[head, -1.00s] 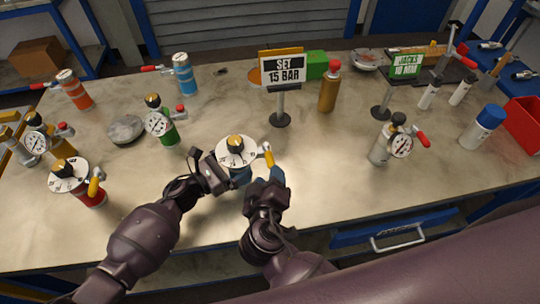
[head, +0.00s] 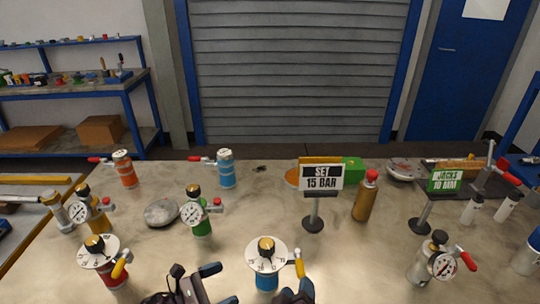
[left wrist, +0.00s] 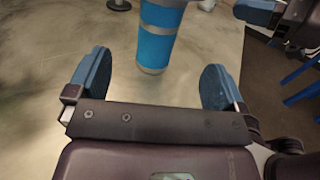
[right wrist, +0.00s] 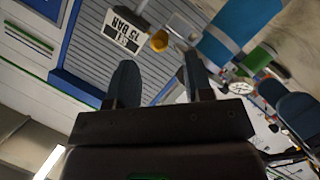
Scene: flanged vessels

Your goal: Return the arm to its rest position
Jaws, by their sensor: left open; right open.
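My left gripper (head: 217,284) is open and empty in the head view, at the bottom edge and left of the blue vessel (head: 266,281). This vessel has a white dial, a black and yellow knob and a yellow handle (head: 299,263). In the left wrist view the blue vessel (left wrist: 160,38) stands upright beyond the open fingers (left wrist: 155,82), apart from them. My right gripper (head: 295,292) is partly cut off at the bottom edge, just below the yellow handle. The right wrist view shows its fingers (right wrist: 161,80) apart with nothing held, and the blue vessel (right wrist: 245,25) beyond them.
A red vessel (head: 113,277) and a green one (head: 202,226) stand to the left. A sign reading "SET 15 BAR" (head: 321,177) and a brown bottle (head: 365,200) stand behind. A silver gauge vessel (head: 420,269) is at right.

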